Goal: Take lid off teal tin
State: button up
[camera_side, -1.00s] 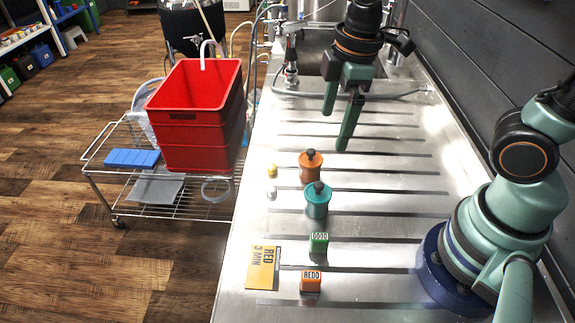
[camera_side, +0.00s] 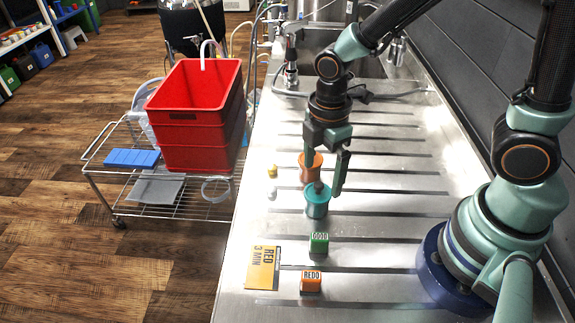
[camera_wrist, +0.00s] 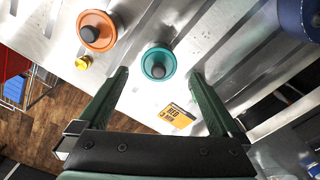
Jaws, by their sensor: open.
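The teal tin (camera_side: 317,207) stands upright on the steel counter with its lid on. The lid has a dark knob and shows from above in the wrist view (camera_wrist: 158,63). My gripper (camera_side: 323,178) is open and points down just above and around the tin's top. In the side view one finger is to the right of the knob, and the other is over the orange tin behind. In the wrist view the fingers are spread to either side below the teal lid, and nothing is between them.
An orange tin (camera_side: 306,172) with a dark knob stands right behind the teal tin. A green block (camera_side: 319,243), an orange block (camera_side: 311,281) and a yellow card (camera_side: 263,268) lie in front. A small yellow piece (camera_side: 272,171) is to the left.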

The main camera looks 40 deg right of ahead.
aim_at(321, 183)
jog(key=shift+d+f, duration=0.1)
jog(key=shift+f, duration=1.9)
jog(key=c, duration=1.3)
jog(key=shift+o, duration=0.2)
jog(key=shift+w+r, duration=0.1)
jog(key=shift+r, duration=0.05)
